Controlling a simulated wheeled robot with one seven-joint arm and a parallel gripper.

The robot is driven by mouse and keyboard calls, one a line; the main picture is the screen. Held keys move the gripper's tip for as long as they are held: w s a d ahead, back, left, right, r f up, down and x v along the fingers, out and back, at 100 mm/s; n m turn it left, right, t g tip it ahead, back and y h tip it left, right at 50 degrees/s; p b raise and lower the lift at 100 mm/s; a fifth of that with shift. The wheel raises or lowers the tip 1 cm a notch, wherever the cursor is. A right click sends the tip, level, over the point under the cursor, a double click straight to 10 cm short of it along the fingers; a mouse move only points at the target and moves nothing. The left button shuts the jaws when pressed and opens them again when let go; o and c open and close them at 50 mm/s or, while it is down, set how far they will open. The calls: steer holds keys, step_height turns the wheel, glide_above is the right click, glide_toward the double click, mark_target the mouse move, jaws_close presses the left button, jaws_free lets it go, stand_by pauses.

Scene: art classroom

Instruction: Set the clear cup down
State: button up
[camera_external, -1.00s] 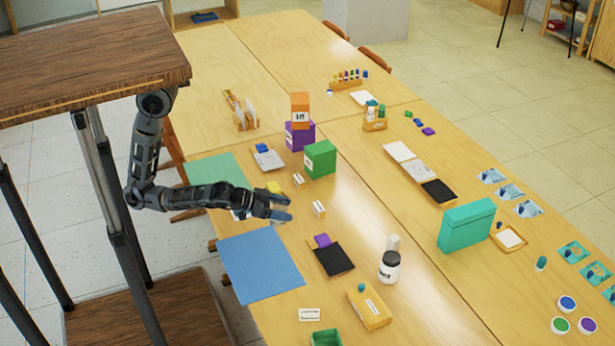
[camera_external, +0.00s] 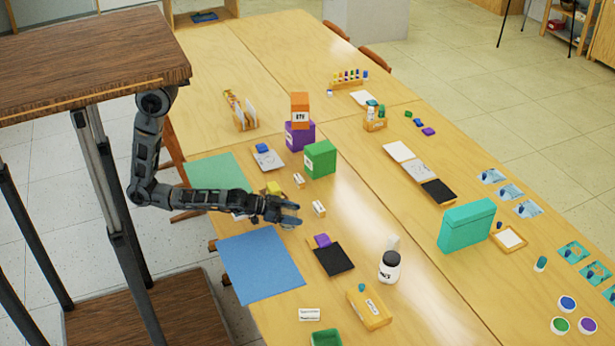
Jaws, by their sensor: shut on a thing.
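My gripper (camera_external: 290,213) hangs low over the near side of the wooden table, just past the upper right corner of the blue mat. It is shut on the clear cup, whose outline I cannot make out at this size. I cannot tell whether the cup touches the table. A small white labelled block (camera_external: 319,208) lies just right of the fingertips.
A blue mat (camera_external: 260,266) lies below my gripper and a green mat (camera_external: 212,172) above-left. A green box (camera_external: 320,158), a black pad (camera_external: 333,259) and a white jar (camera_external: 389,267) stand around. Bare table (camera_external: 360,215) lies to the right.

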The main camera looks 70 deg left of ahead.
steer(key=shift+f, duration=0.1)
steer(key=o, duration=1)
steer(key=shift+s+r, duration=0.1)
steer(key=shift+r, duration=0.1)
steer(key=shift+n+y, duration=0.5)
steer(key=shift+n, duration=0.1)
steer(key=s+a+r, duration=0.1)
steer(key=s+a, duration=0.3)
steer(key=s, duration=0.1)
steer(key=s+a+r, duration=0.2)
steer(key=s+a, duration=0.2)
steer(key=s, duration=0.2)
steer(key=s+a+r, duration=0.1)
steer(key=s+a, duration=0.3)
steer(key=s, duration=0.1)
steer(key=shift+s+r+b, duration=0.2)
steer(key=shift+r+b, duration=0.1)
steer(key=shift+b, duration=0.05)
steer(key=s+a+r+y, duration=0.1)
steer(key=s+a+r, duration=0.1)
steer(key=a, duration=0.1)
steer(key=s+a+r+n+t+y, duration=0.1)
steer(key=s+a+r, duration=0.1)
steer(key=s+a, duration=0.1)
steer(key=s+a+r+n+y, duration=0.1)
steer(key=s+a+r, duration=0.1)
steer(key=s+a, duration=0.1)
steer(key=shift+t, duration=0.4)
